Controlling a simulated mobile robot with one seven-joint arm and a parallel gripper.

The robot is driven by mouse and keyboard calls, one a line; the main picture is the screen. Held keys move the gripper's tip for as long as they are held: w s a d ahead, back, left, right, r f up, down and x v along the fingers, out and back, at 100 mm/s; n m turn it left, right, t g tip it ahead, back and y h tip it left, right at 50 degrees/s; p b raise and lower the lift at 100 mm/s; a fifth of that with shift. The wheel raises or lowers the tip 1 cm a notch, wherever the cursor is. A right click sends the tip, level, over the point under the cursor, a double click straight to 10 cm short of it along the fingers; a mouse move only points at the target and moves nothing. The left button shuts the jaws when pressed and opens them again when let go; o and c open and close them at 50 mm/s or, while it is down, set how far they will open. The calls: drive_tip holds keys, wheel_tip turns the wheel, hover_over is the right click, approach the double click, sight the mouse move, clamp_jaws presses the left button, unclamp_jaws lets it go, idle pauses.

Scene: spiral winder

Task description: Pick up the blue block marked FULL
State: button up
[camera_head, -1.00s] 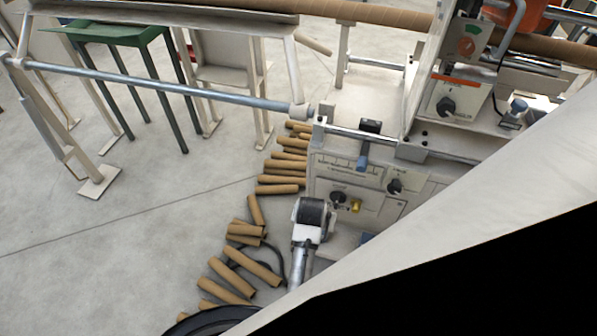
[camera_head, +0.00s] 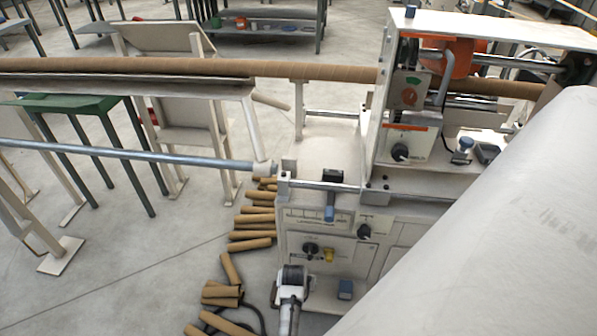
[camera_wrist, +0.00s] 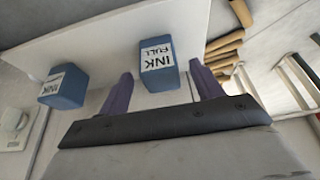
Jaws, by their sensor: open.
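In the wrist view, the blue block marked INK FULL (camera_wrist: 157,82) stands upright on a pale surface, its white label facing me. My gripper (camera_wrist: 161,70) is open, with one purple finger on each side of this block. It is not clear whether the block is fully between the fingertips or just beyond them. A second blue block (camera_wrist: 65,90) stands to the left, outside the fingers; its label reads INK, with the smaller word hard to read. My gripper is hidden there.
The white winder machine (camera_head: 315,250) has knobs and a lever on its front. Brown cardboard tubes (camera_head: 250,235) lie on the floor beside it. A long metal bar (camera_head: 130,153) extends left from it. My own pale arm covers the lower right of the head view.

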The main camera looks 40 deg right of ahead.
drive_tip(key=shift+x, duration=0.75)
drive_tip(key=c, duration=1.1)
drive_tip(key=shift+r, duration=0.1)
